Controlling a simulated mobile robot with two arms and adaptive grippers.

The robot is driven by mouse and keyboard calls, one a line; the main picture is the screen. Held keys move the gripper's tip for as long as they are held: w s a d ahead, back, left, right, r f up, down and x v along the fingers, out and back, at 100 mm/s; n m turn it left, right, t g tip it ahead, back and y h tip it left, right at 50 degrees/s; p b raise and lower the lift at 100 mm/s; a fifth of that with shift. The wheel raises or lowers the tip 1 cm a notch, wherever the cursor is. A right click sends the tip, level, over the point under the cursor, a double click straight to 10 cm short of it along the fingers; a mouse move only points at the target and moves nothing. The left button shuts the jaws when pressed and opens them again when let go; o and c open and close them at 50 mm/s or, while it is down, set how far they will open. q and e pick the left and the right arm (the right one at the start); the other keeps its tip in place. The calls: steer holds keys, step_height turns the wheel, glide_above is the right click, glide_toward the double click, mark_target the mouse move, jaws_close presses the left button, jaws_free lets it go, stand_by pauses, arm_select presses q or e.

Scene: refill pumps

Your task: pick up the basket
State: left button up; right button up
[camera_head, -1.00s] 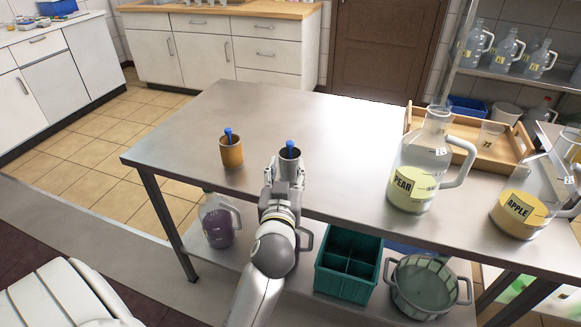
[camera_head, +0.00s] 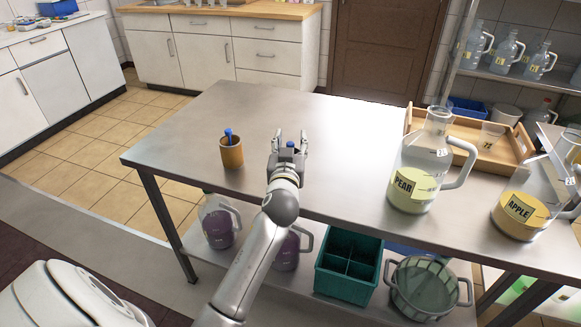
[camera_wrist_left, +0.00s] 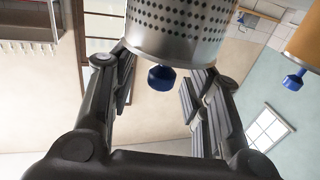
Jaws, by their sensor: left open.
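A round, pale green basket (camera_head: 404,300) with two side handles sits on the lower shelf, at the right. My left gripper (camera_head: 290,139) is open above the table top, well up and left of the basket. In the left wrist view a perforated metal cup (camera_wrist_left: 180,30) with a blue-tipped item (camera_wrist_left: 161,77) is at the open fingers; whether they touch it is unclear. In the head view that cup is mostly hidden by the gripper; the blue tip (camera_head: 290,145) shows. My right gripper is not in view.
An orange cup (camera_head: 231,153) stands left of my gripper. A PEAR jug (camera_head: 412,188), an APPLE jug (camera_head: 520,212) and a wooden tray (camera_head: 490,165) are at the right. Below are purple jugs (camera_head: 218,225) and a green divided caddy (camera_head: 347,282) beside the basket.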

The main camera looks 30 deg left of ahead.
arm_select(q)
steer(key=shift+c, duration=0.3)
steer(key=c, duration=0.8)
steer(key=shift+c, duration=0.2)
steer(key=shift+r, duration=0.15)
